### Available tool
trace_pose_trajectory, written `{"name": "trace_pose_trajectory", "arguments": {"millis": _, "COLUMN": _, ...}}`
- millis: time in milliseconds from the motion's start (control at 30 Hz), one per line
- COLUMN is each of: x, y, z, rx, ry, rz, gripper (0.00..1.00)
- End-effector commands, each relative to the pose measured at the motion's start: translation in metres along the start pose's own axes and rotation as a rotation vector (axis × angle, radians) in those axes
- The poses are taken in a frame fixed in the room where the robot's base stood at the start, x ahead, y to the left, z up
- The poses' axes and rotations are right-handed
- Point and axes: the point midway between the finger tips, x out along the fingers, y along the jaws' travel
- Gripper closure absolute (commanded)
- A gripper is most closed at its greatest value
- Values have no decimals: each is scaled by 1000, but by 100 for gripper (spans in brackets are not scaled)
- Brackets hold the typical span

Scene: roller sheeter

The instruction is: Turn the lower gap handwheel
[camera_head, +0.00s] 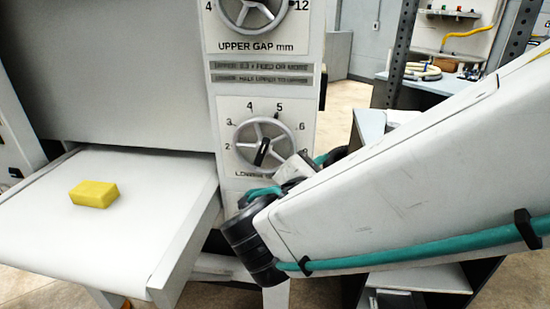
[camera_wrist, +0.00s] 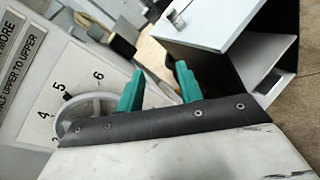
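The lower gap handwheel (camera_head: 249,133) is a grey spoked wheel on a white panel with a numbered scale. A black grip bar crosses its middle, and a small dark mark sits by the 5. The label below it is partly covered by my arm. In the wrist view the handwheel (camera_wrist: 74,113) shows at the left, partly hidden behind my gripper's dark body. My gripper (camera_wrist: 159,84) has two teal fingers standing apart with nothing between them. They point past the wheel's right side and are not around it. In the head view the fingers cannot be made out clearly.
The upper gap handwheel (camera_head: 251,10) is above, with a label plate (camera_head: 262,72) between. A yellow block (camera_head: 94,194) lies on the white feed table (camera_head: 150,240) at left. A grey perforated post (camera_head: 401,45) and a bench (camera_head: 440,82) stand behind my arm.

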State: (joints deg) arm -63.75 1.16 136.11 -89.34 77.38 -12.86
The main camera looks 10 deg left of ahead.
Motion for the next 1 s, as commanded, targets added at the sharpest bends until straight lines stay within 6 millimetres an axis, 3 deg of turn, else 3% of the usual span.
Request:
{"name": "trace_pose_trajectory", "arguments": {"millis": 33, "x": -21, "y": 24, "z": -23, "rx": -66, "ry": 10, "rz": 112, "gripper": 64}}
{"name": "trace_pose_trajectory", "arguments": {"millis": 100, "x": -45, "y": 48, "z": -44, "rx": -129, "ry": 15, "rz": 236, "gripper": 64}}
{"name": "trace_pose_trajectory", "arguments": {"millis": 200, "x": -71, "y": 70, "z": -65, "rx": -187, "ry": 18, "rz": 357, "gripper": 64}}
{"name": "trace_pose_trajectory", "arguments": {"millis": 300, "x": -83, "y": 80, "z": -75, "rx": -214, "ry": 18, "rz": 417, "gripper": 64}}
{"name": "trace_pose_trajectory", "arguments": {"millis": 433, "x": -75, "y": 88, "z": -78, "rx": -218, "ry": 16, "rz": 430, "gripper": 64}}
{"name": "trace_pose_trajectory", "arguments": {"millis": 800, "x": -24, "y": 110, "z": -80, "rx": -216, "ry": 17, "rz": 426, "gripper": 64}}
{"name": "trace_pose_trajectory", "arguments": {"millis": 1000, "x": -16, "y": 113, "z": -81, "rx": -217, "ry": 17, "rz": 428, "gripper": 64}}
